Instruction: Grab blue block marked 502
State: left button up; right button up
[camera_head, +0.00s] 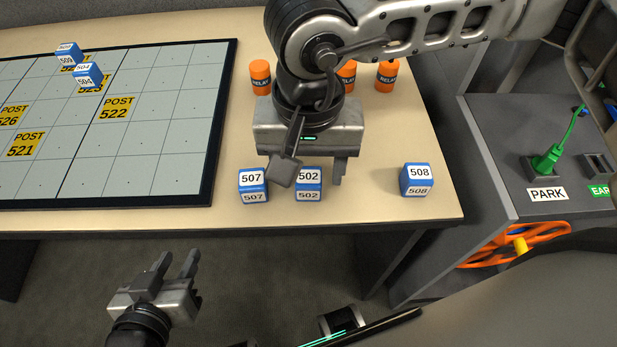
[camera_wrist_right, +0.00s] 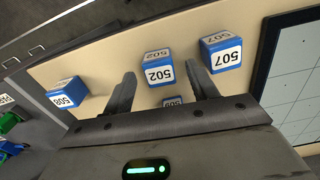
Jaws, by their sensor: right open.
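The blue block marked 502 (camera_head: 309,193), with white labels, sits near the table's front edge between two other blocks. My right gripper (camera_head: 312,176) is open and empty above and just behind it, partly covering it from the head. In the right wrist view, block 502 (camera_wrist_right: 158,70) shows beyond the gap between the open fingers (camera_wrist_right: 164,82); I see no contact. My left gripper (camera_head: 177,262) is open and empty, low in front of the table.
Block 507 (camera_head: 253,187) is close to the left, block 508 (camera_head: 416,181) farther right. Orange cylinders (camera_head: 388,76) stand behind. A grid board (camera_head: 160,140) fills the left.

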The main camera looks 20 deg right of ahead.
notch_tip(320, 180, down, 2)
jog(key=shift+f, duration=0.2)
jog(key=c, duration=1.1)
jog(key=shift+o, duration=0.2)
